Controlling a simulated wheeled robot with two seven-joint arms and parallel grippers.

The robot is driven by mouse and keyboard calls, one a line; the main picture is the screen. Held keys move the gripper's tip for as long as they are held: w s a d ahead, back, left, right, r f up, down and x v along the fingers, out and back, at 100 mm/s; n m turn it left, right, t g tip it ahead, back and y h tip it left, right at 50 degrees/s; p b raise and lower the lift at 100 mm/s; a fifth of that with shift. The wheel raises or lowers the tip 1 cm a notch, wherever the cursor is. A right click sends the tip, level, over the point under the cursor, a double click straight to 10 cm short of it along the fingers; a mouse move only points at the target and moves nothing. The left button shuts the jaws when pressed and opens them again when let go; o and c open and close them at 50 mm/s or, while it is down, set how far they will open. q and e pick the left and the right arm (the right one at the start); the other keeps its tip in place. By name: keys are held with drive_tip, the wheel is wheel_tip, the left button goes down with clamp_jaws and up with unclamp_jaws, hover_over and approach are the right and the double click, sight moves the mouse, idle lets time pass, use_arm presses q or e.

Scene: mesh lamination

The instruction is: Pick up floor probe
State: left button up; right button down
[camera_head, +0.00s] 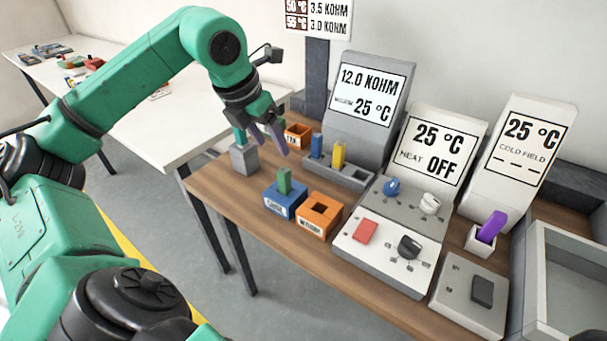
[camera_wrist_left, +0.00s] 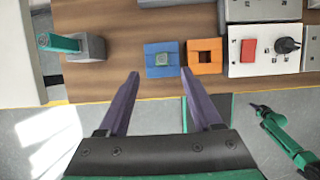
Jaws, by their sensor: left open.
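No probe carries a readable "floor" label, so I cannot tell which is the floor probe. A teal-green probe (camera_wrist_left: 60,43) leans in a grey block (camera_head: 244,158) at the table's left end. A green peg (camera_head: 284,181) stands in a blue block (camera_head: 285,204); the wrist view shows its top (camera_wrist_left: 164,60). Yellow (camera_head: 338,155) and blue (camera_head: 317,146) probes stand in a grey rack, and a purple one (camera_head: 491,226) in a white holder. My left gripper (camera_head: 270,138) is open and empty, above the table near the grey block.
An orange block (camera_head: 318,214) with an empty square hole stands beside the blue block. A control panel (camera_head: 385,258) and display stands (camera_head: 364,103) fill the table's middle. A grey tray (camera_head: 568,250) is at right. A white table (camera_head: 185,130) stands behind at left.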

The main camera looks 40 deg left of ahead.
sight(288, 177)
use_arm(q)
drive_tip(key=x, duration=0.7)
drive_tip(key=shift+s+f, duration=0.25)
drive_tip(key=shift+s, duration=0.1)
drive_tip(key=p+x, duration=0.1)
drive_tip(key=x, duration=0.5)
drive_tip(key=shift+w+d+f+p, duration=0.15)
drive_tip(key=shift+d+p, duration=0.05)
drive_tip(key=shift+p, duration=0.1)
drive_tip(key=shift+f, duration=0.15)
clamp_jaws()
use_arm(e)
drive_tip(key=shift+s+d+r, duration=0.15)
drive_tip(key=shift+s+r, duration=0.55)
drive_tip(key=shift+s, duration=0.2)
